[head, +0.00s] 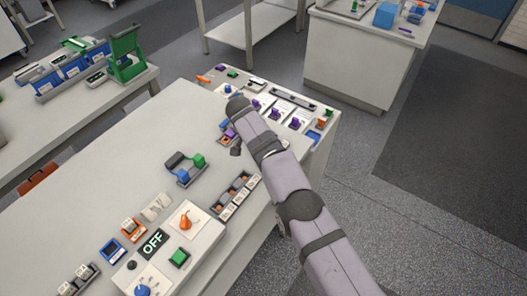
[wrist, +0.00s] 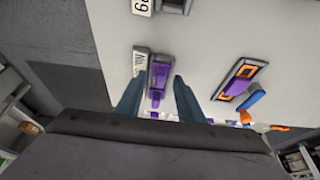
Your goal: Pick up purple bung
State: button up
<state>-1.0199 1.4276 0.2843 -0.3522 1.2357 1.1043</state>
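A purple piece, apparently the bung (wrist: 160,72), shows in the wrist view on a grey holder standing on the white bench top. My gripper (wrist: 159,80) is open, with one dark blue finger on each side of the purple piece and a gap to both. I cannot tell how far the fingertips are above it. In the head view several purple pieces, one of them here (head: 274,113), sit on white cards along the far bench edge. My arm hides part of that area, and I cannot tell which of them is the one between my fingers.
A grey labelled block (wrist: 140,62) stands close left of the purple piece. An orange and purple device (wrist: 241,79) and a blue piece (wrist: 251,99) lie to the right. In the head view a blue and green clamp-like part (head: 185,167) and a cell tray (head: 235,195) stand nearer.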

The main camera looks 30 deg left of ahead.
grip_shut()
jog(key=shift+r, duration=0.1)
jog(key=shift+r, duration=0.5)
notch_tip(320, 180, up, 9)
jog(key=p, duration=0.9)
jog(key=shift+a+f+b, duration=0.1)
jog(key=shift+f+b, duration=0.15)
jog(key=shift+b, duration=0.35)
